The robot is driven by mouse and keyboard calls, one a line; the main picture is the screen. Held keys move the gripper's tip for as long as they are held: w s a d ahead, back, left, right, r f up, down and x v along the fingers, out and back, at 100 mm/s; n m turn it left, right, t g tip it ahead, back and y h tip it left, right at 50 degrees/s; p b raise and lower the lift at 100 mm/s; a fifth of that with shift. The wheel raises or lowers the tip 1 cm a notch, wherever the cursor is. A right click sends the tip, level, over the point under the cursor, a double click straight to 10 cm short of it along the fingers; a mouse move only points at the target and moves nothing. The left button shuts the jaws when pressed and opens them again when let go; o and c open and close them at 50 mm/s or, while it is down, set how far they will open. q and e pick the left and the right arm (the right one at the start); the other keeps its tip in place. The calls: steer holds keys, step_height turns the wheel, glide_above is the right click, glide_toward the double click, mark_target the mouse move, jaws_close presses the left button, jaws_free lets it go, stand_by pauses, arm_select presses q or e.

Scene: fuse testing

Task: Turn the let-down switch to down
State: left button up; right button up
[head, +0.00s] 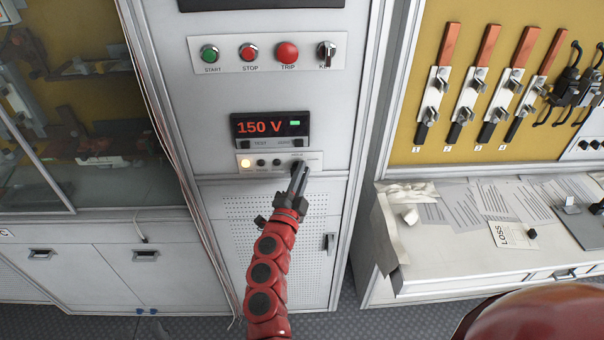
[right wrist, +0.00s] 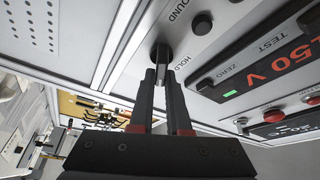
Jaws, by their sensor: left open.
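The let-down switch, as far as I can tell, is the dark round knob (right wrist: 161,52) beside the word HOLD in the right wrist view. A pale lever tip shows below it. My right gripper (right wrist: 163,76) has its narrowly spaced fingertips on either side of that lever and appears shut on it. In the head view my right gripper (head: 299,168) reaches up on the red arm to the right end of the small control strip (head: 246,168) and hides most of the switch. The lever's exact setting cannot be read. My left gripper is not in view.
A display (head: 270,128) reading 150 V sits just above the strip, with a lit lamp (head: 245,163) at the strip's left. A button panel (head: 268,66) is higher up. A desk with papers (head: 480,200) stands right, a glass-fronted cabinet (head: 110,195) left.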

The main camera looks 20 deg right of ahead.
steer(key=o, duration=0.4)
steer(key=shift+o, duration=0.2)
steer(key=b+v, duration=0.3)
steer(key=v, duration=1.4)
steer(key=shift+a+b, duration=0.2)
steer(key=shift+b, duration=0.15)
steer(key=shift+s, duration=0.15)
